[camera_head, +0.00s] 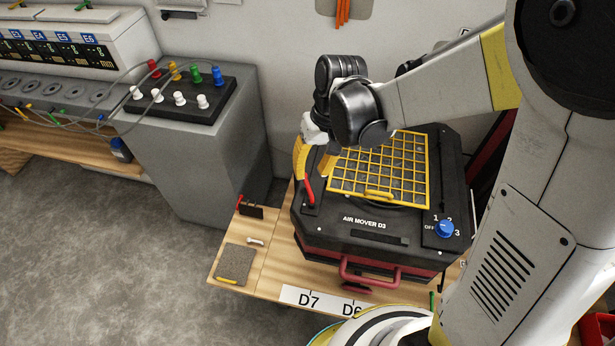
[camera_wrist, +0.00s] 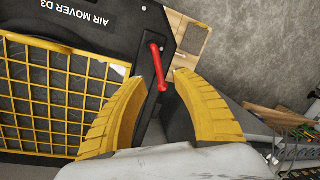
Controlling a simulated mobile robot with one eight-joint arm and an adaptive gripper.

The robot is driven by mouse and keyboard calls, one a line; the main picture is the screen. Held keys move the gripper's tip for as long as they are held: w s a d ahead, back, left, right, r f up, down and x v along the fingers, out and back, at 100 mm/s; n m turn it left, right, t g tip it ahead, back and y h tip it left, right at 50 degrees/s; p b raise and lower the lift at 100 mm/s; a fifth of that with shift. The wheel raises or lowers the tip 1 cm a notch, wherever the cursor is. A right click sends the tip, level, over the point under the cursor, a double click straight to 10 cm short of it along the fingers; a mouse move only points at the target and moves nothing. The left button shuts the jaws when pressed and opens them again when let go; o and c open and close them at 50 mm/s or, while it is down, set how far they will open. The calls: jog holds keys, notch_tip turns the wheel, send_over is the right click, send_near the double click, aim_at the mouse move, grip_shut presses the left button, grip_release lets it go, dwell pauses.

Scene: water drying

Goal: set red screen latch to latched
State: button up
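The red screen latch (camera_head: 309,190) is a short lever on a dark mount at the left side of the black air mover (camera_head: 365,223). It also shows in the wrist view (camera_wrist: 158,68), slightly tilted. The yellow grid screen (camera_head: 428,170) lies flat on the air mover's top, to the right of the latch. My gripper (camera_head: 313,172) has two yellow fingers just above and behind the latch. In the wrist view my gripper (camera_wrist: 160,80) is open, with the lever's end between the spread fingertips. I cannot tell whether a finger touches it.
A blue dial (camera_head: 444,229) sits at the air mover's front right, and a red handle (camera_head: 370,276) at its front. The wooden bench (camera_head: 262,271) holds a grey pad (camera_head: 236,262). A grey cabinet (camera_head: 200,160) stands to the left, with open floor before it.

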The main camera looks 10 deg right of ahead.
aim_at(308, 184)
jog(key=f, duration=0.2)
jog(key=a+f+b, duration=0.1)
jog(key=f, duration=0.1)
jog(key=shift+f, duration=0.3)
jog(key=shift+s, duration=0.1)
jog(key=shift+d, duration=0.1)
grip_shut()
